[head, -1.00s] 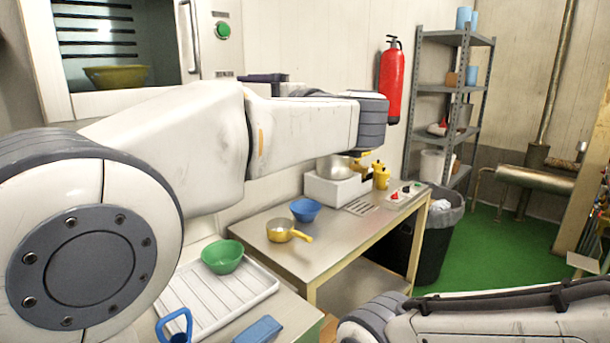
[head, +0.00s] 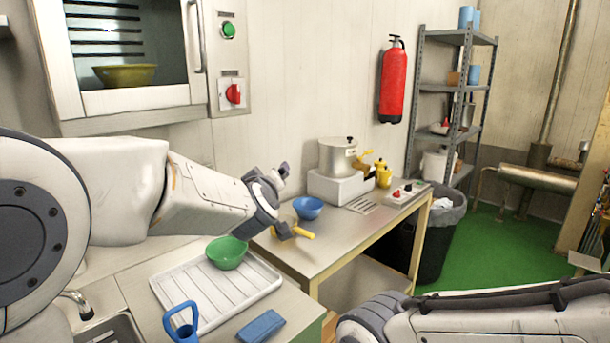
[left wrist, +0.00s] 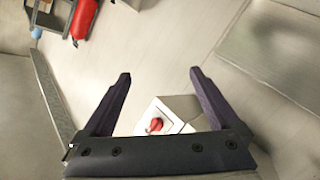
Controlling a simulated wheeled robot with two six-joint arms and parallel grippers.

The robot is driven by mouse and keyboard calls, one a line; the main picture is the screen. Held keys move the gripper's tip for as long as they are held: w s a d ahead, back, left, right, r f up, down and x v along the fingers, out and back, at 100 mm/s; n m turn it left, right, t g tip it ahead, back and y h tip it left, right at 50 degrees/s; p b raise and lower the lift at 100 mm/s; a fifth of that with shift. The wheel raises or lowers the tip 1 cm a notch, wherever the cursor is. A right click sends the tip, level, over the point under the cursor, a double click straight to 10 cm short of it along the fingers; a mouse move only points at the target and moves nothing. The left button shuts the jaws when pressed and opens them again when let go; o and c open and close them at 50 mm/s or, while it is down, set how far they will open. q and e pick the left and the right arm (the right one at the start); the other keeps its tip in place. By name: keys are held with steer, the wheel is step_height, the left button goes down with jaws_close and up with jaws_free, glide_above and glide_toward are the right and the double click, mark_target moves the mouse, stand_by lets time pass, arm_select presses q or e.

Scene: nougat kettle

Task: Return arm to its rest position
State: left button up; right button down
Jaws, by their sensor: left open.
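My left gripper (left wrist: 160,74) is open in the left wrist view, its two dark fingers apart with nothing between them. In the head view my left arm comes in from the left, and its wrist hangs in the air before the wall, above the front-left part of the work table (head: 345,228). The dark gripper parts there partly cover the yellow pan (head: 304,234), and I cannot tell their gap from the head view. My right arm shows at the lower right of the head view; its gripper is out of view.
A lidded pot (head: 337,157) stands on a white base at the table's back. A blue bowl (head: 308,208) is close to my left wrist. A green bowl (head: 227,252) sits in the white drying tray (head: 200,299). A cabinet (head: 135,100) and red switch (head: 233,94) are on the wall.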

arm_select(q)
steer(key=s+a+f+m+g+h, duration=0.1)
steer(key=s+a+f+m+g, duration=0.15)
steer(key=s+f, duration=0.4)
steer(key=s+a+f+m+g, duration=0.2)
steer(key=s+f+m+g, duration=0.15)
steer(key=f, duration=0.65)
steer(key=s+a+f+m+g, duration=0.1)
steer(key=s+a+f+g, duration=0.3)
steer(key=s, duration=0.4)
steer(key=s+a+f+g, duration=0.2)
steer(key=s+f+g, duration=0.1)
steer(key=s+f, duration=0.45)
steer(key=s+d+r+m+g, duration=0.1)
steer(key=s+d+r+m, duration=0.2)
steer(key=s+d, duration=0.4)
steer(key=s+d+r+m+g, duration=0.2)
steer(key=s+d+r+m, duration=0.1)
steer(key=s+d, duration=0.3)
steer(key=shift+s+d+r+m, duration=0.3)
steer(key=shift+s+d+m, duration=0.05)
steer(key=shift+s+m, duration=0.55)
